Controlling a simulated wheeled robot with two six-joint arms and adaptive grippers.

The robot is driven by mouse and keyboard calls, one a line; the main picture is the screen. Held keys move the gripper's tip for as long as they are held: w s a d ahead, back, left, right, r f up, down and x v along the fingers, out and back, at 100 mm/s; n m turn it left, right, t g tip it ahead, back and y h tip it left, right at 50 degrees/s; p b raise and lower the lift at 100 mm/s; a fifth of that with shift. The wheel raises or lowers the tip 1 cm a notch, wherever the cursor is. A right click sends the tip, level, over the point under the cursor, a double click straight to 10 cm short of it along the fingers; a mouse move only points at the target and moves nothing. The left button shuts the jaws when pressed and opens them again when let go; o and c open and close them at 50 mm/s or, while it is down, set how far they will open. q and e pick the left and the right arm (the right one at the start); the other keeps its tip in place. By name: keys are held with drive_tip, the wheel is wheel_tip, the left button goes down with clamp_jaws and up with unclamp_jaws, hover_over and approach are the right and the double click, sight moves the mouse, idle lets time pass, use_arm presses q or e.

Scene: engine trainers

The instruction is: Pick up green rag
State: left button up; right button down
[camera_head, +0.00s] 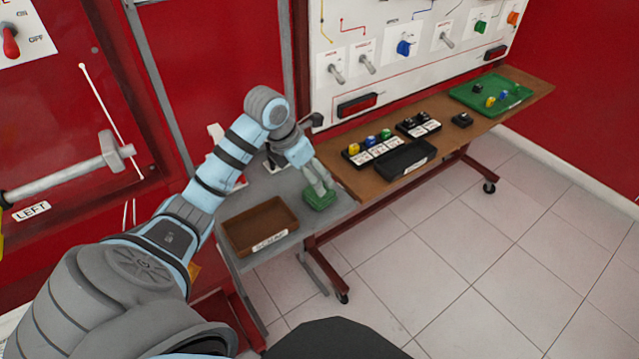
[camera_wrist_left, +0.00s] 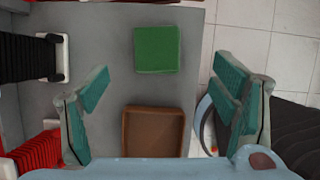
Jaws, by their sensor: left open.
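The green rag (camera_head: 320,197) is a small green square lying on the grey side table (camera_head: 345,203), near its right end. In the left wrist view the rag (camera_wrist_left: 157,49) lies beyond my fingertips, roughly centred between them. My left gripper (camera_head: 318,178) is above the rag in the head view, pointing down. In the left wrist view the left gripper (camera_wrist_left: 163,78) is open with its teal finger pads wide apart and nothing between them. I cannot tell from the head view whether the fingers touch the rag. My right gripper is not in view.
A brown tray (camera_head: 232,226) labelled scrap stands left of the rag. A red wall and switch panel (camera_head: 385,55) stand behind. Tiled floor lies in front.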

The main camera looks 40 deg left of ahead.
use_arm(q)
drive_tip(key=b+x, duration=0.2)
drive_tip(key=x, duration=0.7)
drive_tip(key=shift+w+a+f, duration=0.1)
drive_tip(key=shift+w+f, duration=0.1)
drive_tip(key=shift+r, duration=0.1)
drive_tip(key=c, duration=1.2)
wheel_tip(320, 180, up, 20)
drive_tip(key=p, duration=0.6)
drive_tip(key=shift+p, duration=0.3)
drive_tip(key=shift+o, duration=1.3)
drive_tip(key=shift+c, duration=0.8)
